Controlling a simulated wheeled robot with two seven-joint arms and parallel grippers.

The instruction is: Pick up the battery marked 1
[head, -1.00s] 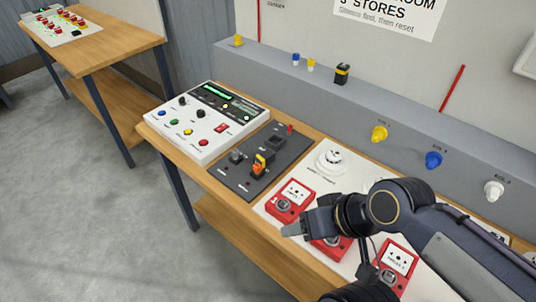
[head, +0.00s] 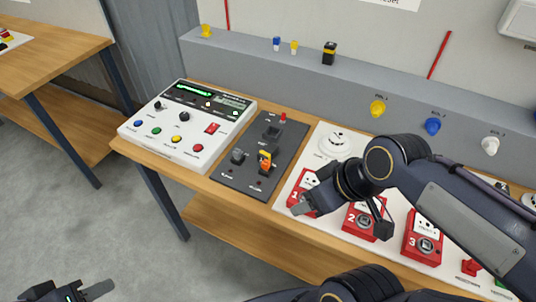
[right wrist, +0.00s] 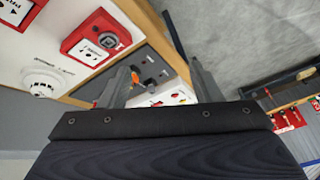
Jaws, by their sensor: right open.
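A small black block with a yellow top (head: 329,53) stands on the grey ledge and looks like a battery. No mark is readable on it. My right gripper (head: 303,208) is in front of the red call point marked 1 (head: 297,186), to the right of the dark panel (head: 229,181), well away from the block. In the right wrist view its two fingers (right wrist: 158,88) are apart with nothing held between them. My left gripper (head: 85,292) shows at the lower left, partly cut off by the frame edge, over the floor; its jaw gap is not clear.
The dark panel carries an orange-topped part (head: 265,161). A white control box (head: 187,125) stands at its left. Red call points 2 (head: 360,221) and 3 (head: 422,240) and a white detector (head: 335,145) sit to the right. Yellow, blue and white knobs project from the ledge front.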

